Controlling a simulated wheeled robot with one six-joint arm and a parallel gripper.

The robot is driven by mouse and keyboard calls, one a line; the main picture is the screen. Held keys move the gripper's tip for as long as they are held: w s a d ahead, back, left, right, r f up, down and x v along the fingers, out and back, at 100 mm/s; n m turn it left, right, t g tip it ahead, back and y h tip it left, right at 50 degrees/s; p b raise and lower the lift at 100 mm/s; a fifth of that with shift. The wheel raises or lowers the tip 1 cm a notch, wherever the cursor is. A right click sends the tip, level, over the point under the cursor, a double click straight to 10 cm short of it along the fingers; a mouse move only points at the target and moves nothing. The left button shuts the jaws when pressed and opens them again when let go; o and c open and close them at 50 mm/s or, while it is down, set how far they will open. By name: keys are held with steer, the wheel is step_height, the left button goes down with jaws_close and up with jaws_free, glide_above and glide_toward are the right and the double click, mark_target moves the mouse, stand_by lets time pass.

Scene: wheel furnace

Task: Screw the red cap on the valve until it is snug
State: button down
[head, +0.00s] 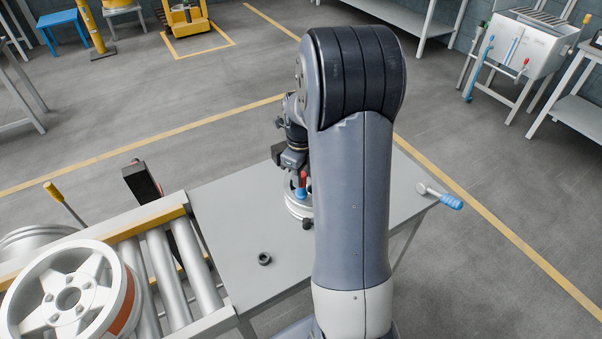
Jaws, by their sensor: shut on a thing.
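My gripper (297,184) is low over the grey table, left of my upright arm link, which hides part of the scene. A small red piece, which looks like the red cap (303,176), shows at the fingers, and my gripper is shut on it. A small blue part (301,193) shows just below the red. A round silver wheel (296,207) lies on the table under the gripper, partly hidden by my arm. The valve itself is too small and covered to make out, so I cannot tell how the cap sits on it.
A dark ring (264,259) lies on the grey table (235,225). A blue-handled tool (440,195) lies at the table's right corner. A roller conveyor (170,270) with a large spoked wheel (66,298) stands at left. Bare table lies around the ring.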

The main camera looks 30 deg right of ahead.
steer(key=c, duration=1)
jaws_free()
steer(key=shift+c, duration=0.2)
steer(key=shift+r, duration=0.1)
step_height(320, 180, up, 11)
steer(key=b, duration=0.1)
steer(key=shift+f, duration=0.2)
